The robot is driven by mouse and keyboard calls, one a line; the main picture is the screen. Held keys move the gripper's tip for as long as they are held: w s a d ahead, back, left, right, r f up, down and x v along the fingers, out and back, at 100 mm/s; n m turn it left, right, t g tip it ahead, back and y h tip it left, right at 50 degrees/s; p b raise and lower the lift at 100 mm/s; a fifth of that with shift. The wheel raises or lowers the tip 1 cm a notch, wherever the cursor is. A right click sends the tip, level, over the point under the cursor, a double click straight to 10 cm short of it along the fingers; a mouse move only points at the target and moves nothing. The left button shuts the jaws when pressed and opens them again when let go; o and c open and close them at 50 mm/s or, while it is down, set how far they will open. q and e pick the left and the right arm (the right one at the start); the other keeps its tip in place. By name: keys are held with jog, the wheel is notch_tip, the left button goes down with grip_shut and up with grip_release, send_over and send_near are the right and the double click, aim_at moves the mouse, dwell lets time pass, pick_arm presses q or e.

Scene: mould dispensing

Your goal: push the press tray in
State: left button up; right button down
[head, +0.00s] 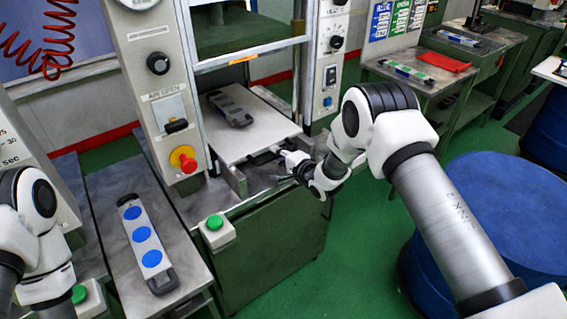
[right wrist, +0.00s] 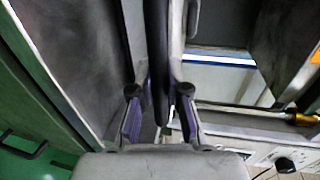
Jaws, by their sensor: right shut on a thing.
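The press tray (head: 262,128) is a light grey plate sticking out of the front of the press. A grey mould with dark ends (head: 231,108) lies on it towards the back. My right gripper (head: 284,162) is at the tray's front edge. In the right wrist view the gripper (right wrist: 159,100) has its purple-padded fingers on either side of a dark bar (right wrist: 156,55) and is shut on it; the bar appears to be the tray's handle. My left arm shows at the left edge of the head view, but its gripper is out of view.
A side table (head: 184,247) at left holds a mould with blue discs (head: 143,237). Green buttons stand in front of the press, one on a white box (head: 218,233). A red emergency stop (head: 184,158) is on the press's left post. A blue drum (head: 500,215) stands at right.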

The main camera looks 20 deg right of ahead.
jog(key=c, duration=1.1)
grip_release()
jog(key=shift+a, duration=0.15)
jog(key=shift+c, duration=0.2)
jog(key=shift+w+a, duration=0.1)
jog(key=shift+w, duration=0.05)
jog(key=shift+s+d, duration=0.3)
jog(key=shift+s, duration=0.15)
jog(key=v, duration=1.1)
jog(key=shift+a, duration=0.15)
